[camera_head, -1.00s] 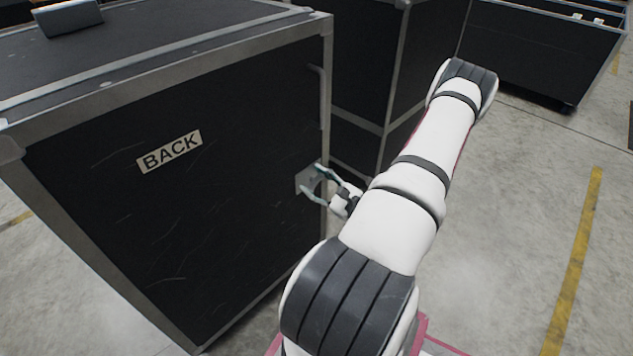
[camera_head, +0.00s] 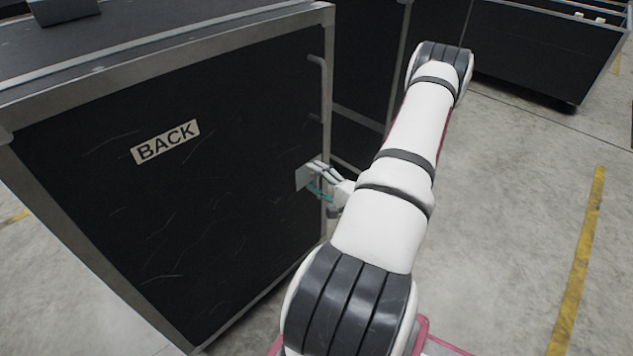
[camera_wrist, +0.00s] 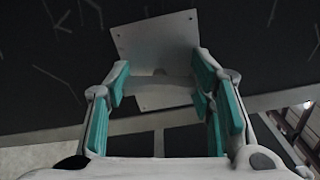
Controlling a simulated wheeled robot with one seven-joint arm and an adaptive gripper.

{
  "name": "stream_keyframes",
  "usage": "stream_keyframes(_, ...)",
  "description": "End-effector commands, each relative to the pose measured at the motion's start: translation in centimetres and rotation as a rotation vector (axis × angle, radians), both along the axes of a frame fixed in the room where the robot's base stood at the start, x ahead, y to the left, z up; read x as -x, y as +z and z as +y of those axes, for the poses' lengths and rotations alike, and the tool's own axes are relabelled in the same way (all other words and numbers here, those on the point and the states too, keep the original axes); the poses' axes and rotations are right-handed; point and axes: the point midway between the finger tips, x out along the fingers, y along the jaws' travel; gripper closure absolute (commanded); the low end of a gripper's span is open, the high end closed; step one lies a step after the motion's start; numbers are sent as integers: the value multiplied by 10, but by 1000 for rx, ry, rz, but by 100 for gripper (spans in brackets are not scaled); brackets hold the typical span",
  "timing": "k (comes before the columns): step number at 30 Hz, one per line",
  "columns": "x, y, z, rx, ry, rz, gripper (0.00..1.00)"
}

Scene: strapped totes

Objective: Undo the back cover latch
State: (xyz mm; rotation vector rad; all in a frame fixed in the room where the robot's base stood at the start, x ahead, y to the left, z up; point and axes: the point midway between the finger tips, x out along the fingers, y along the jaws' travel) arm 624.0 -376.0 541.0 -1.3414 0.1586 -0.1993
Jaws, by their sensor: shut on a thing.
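The back cover (camera_head: 190,230) is a large black panel in a grey metal frame, with a "BACK" label (camera_head: 166,142) on it. The latch plate (camera_head: 303,178) is a small light grey plate at the cover's right edge. In the wrist view the latch plate (camera_wrist: 155,38) shows its rivets, with a grey latch piece (camera_wrist: 163,84) below it between my fingers. My gripper (camera_head: 314,180) is at the latch, its teal-padded fingers either side of that piece. In the wrist view my gripper (camera_wrist: 163,80) is shut on the latch piece; the exact contact is partly hidden.
A grey handle bar (camera_head: 319,95) runs along the frame above the latch. Another dark case (camera_head: 362,65) stands close behind to the right. A further black case (camera_head: 545,45) is at the back right. Open concrete floor (camera_head: 510,220) with a yellow line lies to the right.

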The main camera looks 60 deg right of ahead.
Motion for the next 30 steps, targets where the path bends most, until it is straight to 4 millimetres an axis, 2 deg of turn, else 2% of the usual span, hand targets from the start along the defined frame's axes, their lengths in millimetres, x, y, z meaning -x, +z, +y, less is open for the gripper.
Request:
stream_keyframes(12,0,-2,1,198,1,51,79)
stream_keyframes(30,0,-2,1,232,1,59,79)
